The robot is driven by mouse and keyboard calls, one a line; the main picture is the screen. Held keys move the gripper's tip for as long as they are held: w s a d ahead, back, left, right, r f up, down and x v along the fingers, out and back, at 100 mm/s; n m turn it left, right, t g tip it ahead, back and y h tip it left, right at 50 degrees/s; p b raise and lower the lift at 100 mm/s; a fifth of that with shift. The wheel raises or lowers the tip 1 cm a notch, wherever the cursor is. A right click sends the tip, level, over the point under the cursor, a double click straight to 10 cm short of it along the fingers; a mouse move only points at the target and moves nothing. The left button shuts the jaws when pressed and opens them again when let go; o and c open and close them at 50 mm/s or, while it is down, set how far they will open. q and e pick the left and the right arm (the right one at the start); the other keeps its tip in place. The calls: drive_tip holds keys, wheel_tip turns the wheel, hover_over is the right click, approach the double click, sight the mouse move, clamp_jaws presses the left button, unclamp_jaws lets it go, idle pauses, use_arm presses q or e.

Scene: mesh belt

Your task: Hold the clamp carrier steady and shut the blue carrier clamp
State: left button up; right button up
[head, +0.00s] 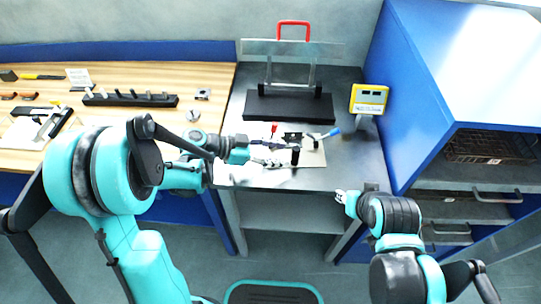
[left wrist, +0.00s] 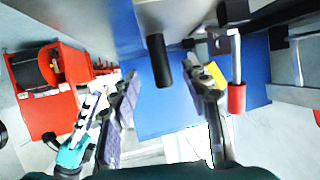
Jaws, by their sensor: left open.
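The clamp carrier (head: 316,158) is a pale plate on the dark bench top. The blue carrier clamp (head: 332,133) has its blue handle sticking out to the right at a low slant. A red-handled clamp (head: 274,129) is at the carrier's left; its red grip (left wrist: 236,98) also shows in the left wrist view. My left gripper (head: 282,160) is open at the carrier's front left. In the left wrist view, a black post (left wrist: 160,60) lies between its spread fingers (left wrist: 168,92), apart from both. My right gripper (head: 341,196) is at the bench's front edge; its jaws are too small to judge.
A yellow meter (head: 368,99) stands right of the carrier. A black stand (head: 289,105) with a clear panel and red handle (head: 293,24) is behind. A blue cabinet (head: 410,90) bounds the right side. A wooden bench (head: 215,80) with tools is left.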

sight(296, 155)
use_arm(q)
drive_tip(key=b+x, duration=0.1)
drive_tip(key=x, duration=0.5)
drive_tip(key=shift+c, duration=0.4)
idle(0.3)
clamp_jaws()
idle(1.1)
